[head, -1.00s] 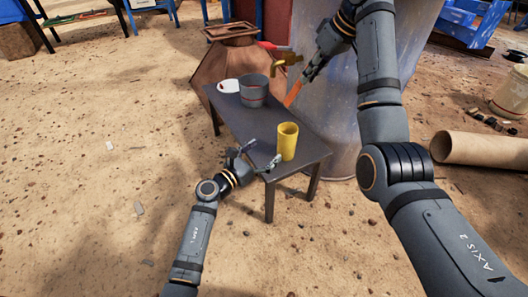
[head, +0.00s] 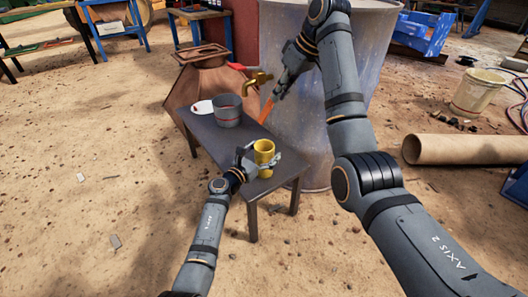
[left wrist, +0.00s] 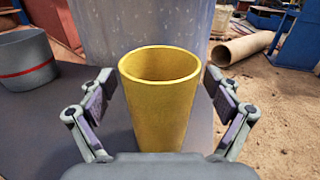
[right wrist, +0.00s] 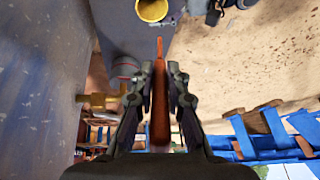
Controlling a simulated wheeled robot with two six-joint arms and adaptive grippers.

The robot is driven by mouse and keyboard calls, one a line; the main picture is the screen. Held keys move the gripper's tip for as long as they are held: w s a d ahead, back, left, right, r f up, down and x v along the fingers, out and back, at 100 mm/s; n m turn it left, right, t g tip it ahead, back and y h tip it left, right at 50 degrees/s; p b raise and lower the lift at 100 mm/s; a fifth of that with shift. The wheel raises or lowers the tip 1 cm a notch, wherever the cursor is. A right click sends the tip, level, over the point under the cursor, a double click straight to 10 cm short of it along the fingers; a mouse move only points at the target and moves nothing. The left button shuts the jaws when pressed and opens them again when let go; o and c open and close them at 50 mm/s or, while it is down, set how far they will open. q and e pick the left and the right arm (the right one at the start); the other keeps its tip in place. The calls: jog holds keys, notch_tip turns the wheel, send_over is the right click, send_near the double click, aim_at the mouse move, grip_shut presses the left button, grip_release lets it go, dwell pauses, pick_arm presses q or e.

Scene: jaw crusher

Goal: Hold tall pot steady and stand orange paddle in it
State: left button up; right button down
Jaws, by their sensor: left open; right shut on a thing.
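The tall yellow pot (head: 264,147) stands upright near the front end of the dark table (head: 205,132). My left gripper (head: 262,163) is open around it. In the left wrist view the pot (left wrist: 160,100) rises between the spread fingers (left wrist: 159,80), with visible gaps on both sides. My right gripper (head: 283,88) is shut on the orange paddle (head: 266,112), held beyond the pot with its free end pointing down. In the right wrist view the paddle (right wrist: 160,100) lies between the fingers (right wrist: 160,75), and the pot's mouth (right wrist: 152,9) shows beyond its tip.
A grey pot with a red band (head: 228,115) and a white plate (head: 202,107) are farther back on the table. A brass tap (head: 256,83) sits near my right gripper. A large grey drum (head: 310,120) stands just behind the table. A cardboard tube (head: 465,149) lies to the right.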

aim_at(271, 105)
pick_arm(q)
jog(key=shift+c, duration=0.4)
jog(key=c, duration=1.2)
pick_arm(e)
jog(key=f+h, duration=0.1)
jog(key=a+f, duration=0.1)
jog(key=w+a+f+h, duration=0.1)
jog(key=f, duration=0.1)
jog(key=shift+a+h, duration=0.15)
jog(key=shift+h, duration=0.15)
notch_tip(271, 105, down, 12)
jog(key=shift+f, duration=0.25)
